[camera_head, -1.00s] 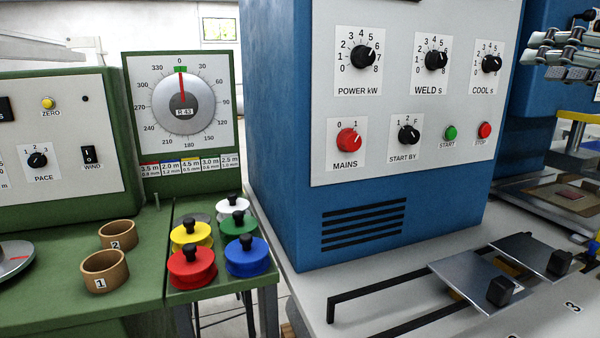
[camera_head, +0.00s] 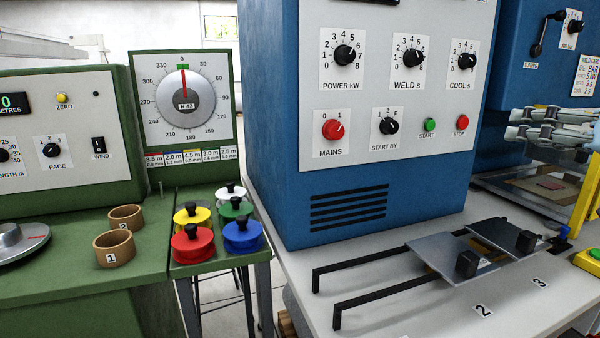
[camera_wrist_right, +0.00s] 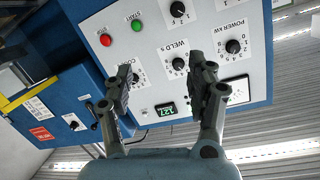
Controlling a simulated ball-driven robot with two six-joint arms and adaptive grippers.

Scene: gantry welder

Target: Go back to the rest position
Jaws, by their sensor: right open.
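My right gripper (camera_head: 552,131) shows at the right edge of the head view, in front of the blue welder cabinet (camera_head: 275,130) and to the right of its red STOP button (camera_head: 461,122). In the right wrist view my right gripper (camera_wrist_right: 160,85) has its two fingers apart with nothing between them. The cabinet's white control panel (camera_wrist_right: 150,45) appears beyond the fingers, turned over in that view. The fingers look clear of the panel. My left gripper is in neither view.
Sliding plates (camera_head: 450,255) lie on rails on the grey bench. A yellow upright (camera_head: 586,190) and a yellow-green button box (camera_head: 588,260) stand at right. Coloured spools (camera_head: 192,243) and brown rings (camera_head: 114,248) sit on the green bench at left.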

